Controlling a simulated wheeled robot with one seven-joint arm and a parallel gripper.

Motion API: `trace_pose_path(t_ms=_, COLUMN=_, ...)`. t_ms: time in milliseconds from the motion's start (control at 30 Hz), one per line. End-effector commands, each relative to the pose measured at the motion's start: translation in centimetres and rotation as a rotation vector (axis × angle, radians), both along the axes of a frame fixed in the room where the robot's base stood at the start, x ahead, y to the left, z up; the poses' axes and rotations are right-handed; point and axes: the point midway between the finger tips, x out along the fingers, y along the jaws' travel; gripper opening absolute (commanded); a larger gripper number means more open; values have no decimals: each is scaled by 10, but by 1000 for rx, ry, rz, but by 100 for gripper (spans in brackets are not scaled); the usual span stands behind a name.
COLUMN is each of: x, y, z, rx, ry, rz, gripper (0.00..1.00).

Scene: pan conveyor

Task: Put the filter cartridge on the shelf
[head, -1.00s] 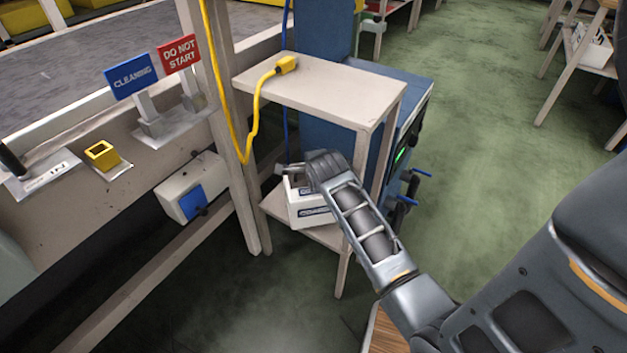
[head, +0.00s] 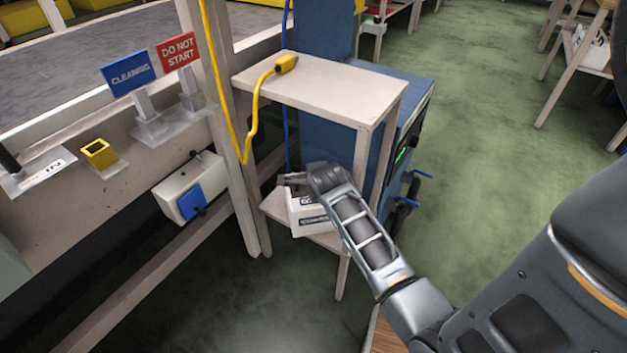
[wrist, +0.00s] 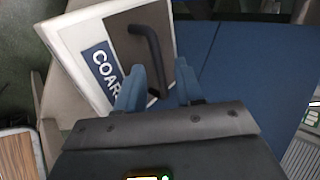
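The filter cartridge is a white box (head: 312,224) with blue labels, on the lower shelf (head: 272,205) of the pale stand. In the wrist view the cartridge (wrist: 75,40) shows a blue label starting "COAR" and a dark bar handle (wrist: 150,45) on a brown face. My gripper (head: 288,180) is at the cartridge's top. In the wrist view its two blue fingers (wrist: 160,82) are apart, with the handle's near end between them and a gap visible beside it. The cartridge's underside is hidden.
The stand's upper shelf (head: 330,88) is close above my gripper and carries a yellow plug and cable (head: 285,64). A blue cabinet (head: 405,110) stands behind and to the right. The conveyor frame with "CLEANING" (head: 130,73) and "DO NOT START" (head: 179,50) signs is on the left.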

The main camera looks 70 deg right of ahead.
Motion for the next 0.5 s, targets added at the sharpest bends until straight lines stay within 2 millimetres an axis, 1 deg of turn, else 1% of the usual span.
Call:
trace_pose_path(t_ms=167, x=0, y=0, z=0, rx=0, ry=0, rz=0, gripper=37)
trace_pose_path(t_ms=300, x=-1, y=2, z=5, rx=0, ry=0, rz=0, gripper=37)
trace_pose_path(t_ms=367, x=-3, y=6, z=10, rx=-1, ry=-2, rz=1, gripper=37)
trace_pose_path(t_ms=500, x=-12, y=21, z=28, rx=0, ry=-2, rz=1, gripper=37)
